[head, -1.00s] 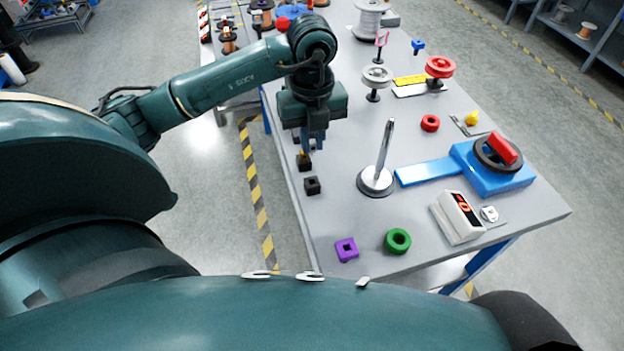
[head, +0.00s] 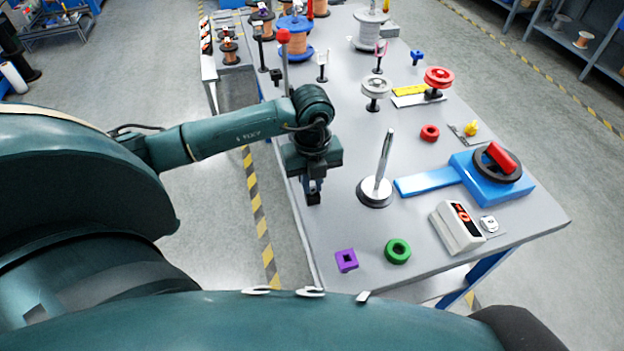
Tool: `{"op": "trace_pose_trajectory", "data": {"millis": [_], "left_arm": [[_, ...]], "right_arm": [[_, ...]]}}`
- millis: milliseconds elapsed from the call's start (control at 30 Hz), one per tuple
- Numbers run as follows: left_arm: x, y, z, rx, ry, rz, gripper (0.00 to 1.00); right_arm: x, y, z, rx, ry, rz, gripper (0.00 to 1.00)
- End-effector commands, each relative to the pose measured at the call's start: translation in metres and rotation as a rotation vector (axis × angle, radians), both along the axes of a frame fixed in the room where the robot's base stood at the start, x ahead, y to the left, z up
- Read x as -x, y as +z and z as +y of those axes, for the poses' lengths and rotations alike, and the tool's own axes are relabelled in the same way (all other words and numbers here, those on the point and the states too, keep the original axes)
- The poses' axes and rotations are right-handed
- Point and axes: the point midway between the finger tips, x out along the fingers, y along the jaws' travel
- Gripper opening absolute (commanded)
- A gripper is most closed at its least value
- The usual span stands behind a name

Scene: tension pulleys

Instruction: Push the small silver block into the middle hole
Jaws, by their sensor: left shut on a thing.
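My left gripper (head: 313,192) points down at the left edge of the grey table (head: 345,220). It is shut on the small black block (head: 314,199) nearest me in the row along that edge. Whether the block still rests on the table is hard to tell. The other black blocks of the row, seen earlier, are hidden behind my gripper and wrist. I cannot make out a small silver block or a middle hole. My right gripper is not in view.
A chrome post (head: 383,160) on a round base stands just right of my gripper. A purple square ring (head: 346,261) and a green ring (head: 397,251) lie in front. A blue tensioner (head: 490,178) and a white meter (head: 457,228) stand farther right.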

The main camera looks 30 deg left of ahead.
Motion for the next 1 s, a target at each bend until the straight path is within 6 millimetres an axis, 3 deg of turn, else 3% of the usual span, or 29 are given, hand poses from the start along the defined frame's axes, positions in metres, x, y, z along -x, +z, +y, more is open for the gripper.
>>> {"op": "trace_pose_trajectory", "data": {"millis": [100, 133, 400, 733, 1000], "left_arm": [[0.000, -0.005, 0.000, 0.000, 0.000, 0.000, 0.00], [0.000, -0.005, 0.000, 0.000, 0.000, 0.000, 0.15], [0.000, -0.004, 0.000, 0.000, 0.000, 0.000, 0.36], [0.000, 0.002, 0.000, -0.001, 0.000, -0.001, 0.36], [-0.008, 0.052, -0.003, 0.001, -0.001, -0.009, 0.36]], "right_arm": [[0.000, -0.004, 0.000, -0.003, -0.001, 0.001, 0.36], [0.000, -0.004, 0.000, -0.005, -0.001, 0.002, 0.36], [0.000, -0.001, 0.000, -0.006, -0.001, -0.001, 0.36], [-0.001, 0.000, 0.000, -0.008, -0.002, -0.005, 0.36], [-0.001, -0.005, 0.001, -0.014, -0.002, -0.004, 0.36]]}}
